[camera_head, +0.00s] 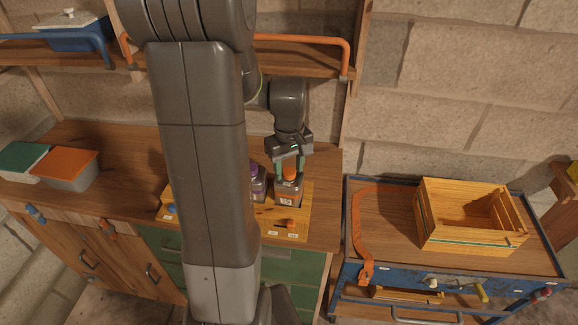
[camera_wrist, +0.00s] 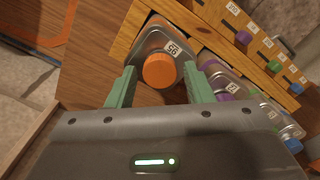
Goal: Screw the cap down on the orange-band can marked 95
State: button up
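The can marked 95 (camera_wrist: 172,48) stands on the wooden board with its number label up in the wrist view. It also shows in the head view (camera_head: 288,197), under my gripper. An orange cap (camera_wrist: 159,70) sits on its top; the head view shows it too (camera_head: 290,173). Whether it is threaded down cannot be told. My gripper (camera_wrist: 160,74) points down with one green finger on either side of the cap. Gaps show between the fingers and the cap, so it is open and not holding it.
A small orange item (camera_head: 287,223) lies on the board (camera_head: 300,214) in front. A wooden crate (camera_head: 450,235) sits on the cart at right. An orange shelf rail (camera_head: 315,40) is behind.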

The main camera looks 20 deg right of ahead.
jog(key=c, duration=0.8)
jog(key=shift+m, duration=0.7)
grip_shut()
jog(key=m, duration=0.4)
jog(key=shift+m, duration=0.3)
jog(key=m, duration=0.8)
jog(key=shift+m, duration=0.4)
jog(key=m, duration=0.4)
jog(key=shift+m, duration=0.4)
